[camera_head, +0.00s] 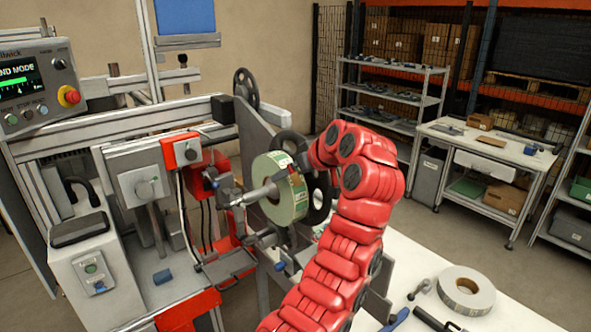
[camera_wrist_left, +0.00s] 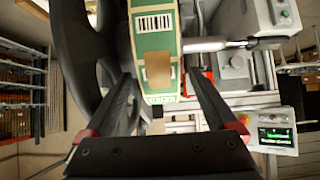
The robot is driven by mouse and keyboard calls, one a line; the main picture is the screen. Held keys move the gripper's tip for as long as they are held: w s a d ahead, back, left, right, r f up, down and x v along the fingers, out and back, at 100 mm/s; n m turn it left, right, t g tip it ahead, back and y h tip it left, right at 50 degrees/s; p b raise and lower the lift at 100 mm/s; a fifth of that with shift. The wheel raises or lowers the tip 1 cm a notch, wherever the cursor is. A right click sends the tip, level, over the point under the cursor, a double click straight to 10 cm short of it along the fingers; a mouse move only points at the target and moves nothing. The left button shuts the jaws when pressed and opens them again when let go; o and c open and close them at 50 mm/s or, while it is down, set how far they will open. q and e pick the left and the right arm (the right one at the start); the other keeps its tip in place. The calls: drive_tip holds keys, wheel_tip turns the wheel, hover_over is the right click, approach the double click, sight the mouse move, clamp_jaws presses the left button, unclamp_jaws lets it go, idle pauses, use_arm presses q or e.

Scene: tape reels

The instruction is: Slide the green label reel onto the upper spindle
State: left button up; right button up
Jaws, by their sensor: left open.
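The green label reel (camera_head: 287,203) sits upright on a grey spindle (camera_head: 262,193), whose rod sticks out through its near side. A dark flange stands behind the reel. In the left wrist view the reel (camera_wrist_left: 152,45) is seen edge-on, with a barcode label and a brown patch, and the spindle (camera_wrist_left: 208,44) comes out to its right. My left gripper (camera_wrist_left: 160,80) is open, its fingers on either side of the reel's rim; I cannot tell whether they touch it. In the head view my red arm hides most of that gripper. My right gripper is not in view.
The machine's control panel (camera_head: 36,84) stands at the left, with a red emergency button. A pale reel (camera_head: 466,291) lies on the white table (camera_head: 505,318) at lower right, near hand tools. Shelving (camera_head: 390,95) and a workbench (camera_head: 487,146) stand farther back.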

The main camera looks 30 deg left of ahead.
use_arm(q)
drive_tip(key=v, duration=0.3)
drive_tip(key=shift+d+r+p, duration=0.15)
drive_tip(key=shift+d+p, duration=0.1)
drive_tip(key=shift+p, duration=0.15)
drive_tip(key=b+v, duration=0.3)
drive_tip(key=v, duration=1.1)
drive_tip(key=shift+s+b, duration=0.2)
drive_tip(key=shift+b, duration=0.15)
drive_tip(key=shift+a, duration=0.15)
